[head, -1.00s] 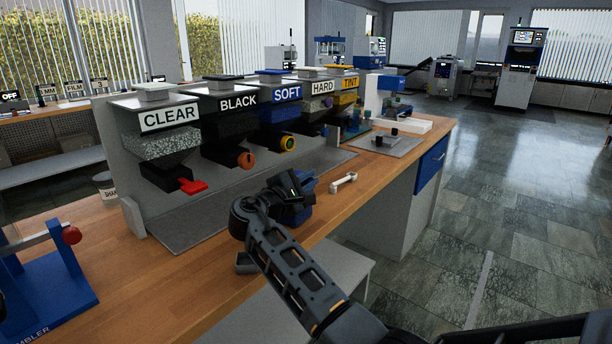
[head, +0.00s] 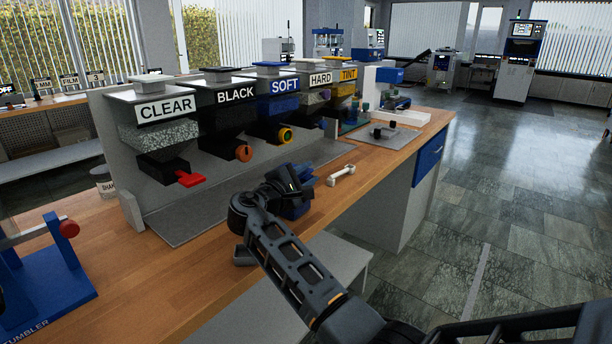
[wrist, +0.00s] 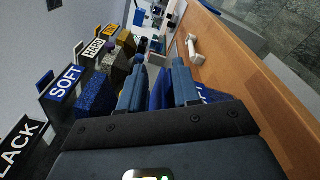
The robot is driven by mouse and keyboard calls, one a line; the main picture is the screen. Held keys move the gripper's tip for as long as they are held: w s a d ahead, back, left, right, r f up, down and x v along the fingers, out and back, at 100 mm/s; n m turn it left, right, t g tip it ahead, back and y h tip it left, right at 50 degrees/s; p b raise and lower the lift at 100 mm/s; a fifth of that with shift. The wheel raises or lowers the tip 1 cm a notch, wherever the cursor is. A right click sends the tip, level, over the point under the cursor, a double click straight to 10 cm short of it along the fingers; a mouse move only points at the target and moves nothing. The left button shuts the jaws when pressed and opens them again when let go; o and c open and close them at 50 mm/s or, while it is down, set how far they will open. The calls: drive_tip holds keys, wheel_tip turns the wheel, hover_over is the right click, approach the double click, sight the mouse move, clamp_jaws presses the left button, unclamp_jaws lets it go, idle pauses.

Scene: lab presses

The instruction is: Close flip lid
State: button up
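A blue container (wrist: 212,94) with partly hidden white lettering shows beyond my gripper's fingers in the wrist view. In the head view its blue body (head: 304,204) stands near the bench's front edge, largely covered by my gripper (head: 293,180). In the wrist view my gripper (wrist: 158,78) has its two blue-grey fingers apart, with blue surfaces showing in and beyond the gap. I cannot tell whether the fingers touch the container. I cannot clearly make out a flip lid or how far it stands open.
Hoppers marked CLEAR (head: 165,108), BLACK (head: 236,93), SOFT (head: 285,86), HARD and TINT line the back of the wooden bench (head: 130,262). A white bar-shaped piece (head: 341,175) lies just right of my gripper. A blue tumbler frame (head: 45,280) stands at left.

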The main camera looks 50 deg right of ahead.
drive_tip(key=a, duration=0.7)
drive_tip(key=shift+s+a+b, duration=0.35)
drive_tip(key=shift+s, duration=0.1)
